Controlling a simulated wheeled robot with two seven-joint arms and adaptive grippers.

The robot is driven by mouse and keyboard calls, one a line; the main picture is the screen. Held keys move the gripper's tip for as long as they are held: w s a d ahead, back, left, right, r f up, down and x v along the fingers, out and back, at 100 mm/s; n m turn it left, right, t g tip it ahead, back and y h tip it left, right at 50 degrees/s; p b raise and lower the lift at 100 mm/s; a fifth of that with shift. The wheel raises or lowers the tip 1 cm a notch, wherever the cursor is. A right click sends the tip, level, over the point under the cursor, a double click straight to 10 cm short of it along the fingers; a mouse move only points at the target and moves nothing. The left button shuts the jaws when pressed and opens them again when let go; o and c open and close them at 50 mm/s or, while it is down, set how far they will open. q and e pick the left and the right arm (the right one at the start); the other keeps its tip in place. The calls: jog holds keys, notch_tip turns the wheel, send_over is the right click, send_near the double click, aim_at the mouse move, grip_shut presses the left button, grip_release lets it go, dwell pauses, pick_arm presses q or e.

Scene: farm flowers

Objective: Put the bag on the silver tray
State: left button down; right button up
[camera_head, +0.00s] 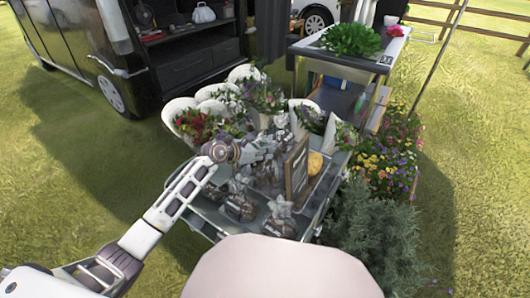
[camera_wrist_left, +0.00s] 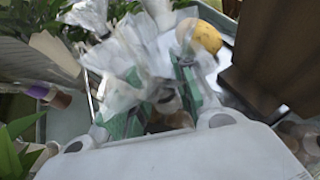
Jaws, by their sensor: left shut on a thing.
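My left gripper (camera_head: 268,148) reaches over the flower cart from the left. In the left wrist view my left gripper (camera_wrist_left: 158,100) has its green-padded fingers closed around a clear plastic bag (camera_wrist_left: 128,62) with something brownish low in it. The held bag is hard to make out in the head view. More clear bags with brown contents, such as one bag (camera_head: 240,207) and another bag (camera_head: 281,218), stand on the cart below the gripper. A grey metallic tray surface (camera_head: 207,222) shows at the cart's front left; I cannot tell whether it is the silver tray. My right gripper is out of view.
White buckets of flowers (camera_head: 195,122) stand behind and left of the gripper. A dark framed board (camera_head: 297,168) and a round yellow thing (camera_head: 315,163) are close on its right. Shrubs (camera_head: 370,235) border the cart's right side. Grass is open at left.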

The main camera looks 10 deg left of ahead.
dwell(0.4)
pick_arm(q)
jog(key=c, duration=1.1)
grip_release()
jog(key=shift+c, duration=0.2)
jog(key=shift+r, duration=0.1)
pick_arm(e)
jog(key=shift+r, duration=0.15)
pick_arm(q)
jog(key=shift+p+v, duration=0.4)
jog(key=shift+v, duration=0.55)
jog(key=p+v, duration=0.2)
jog(key=v, duration=0.8)
jog(key=shift+p, duration=0.35)
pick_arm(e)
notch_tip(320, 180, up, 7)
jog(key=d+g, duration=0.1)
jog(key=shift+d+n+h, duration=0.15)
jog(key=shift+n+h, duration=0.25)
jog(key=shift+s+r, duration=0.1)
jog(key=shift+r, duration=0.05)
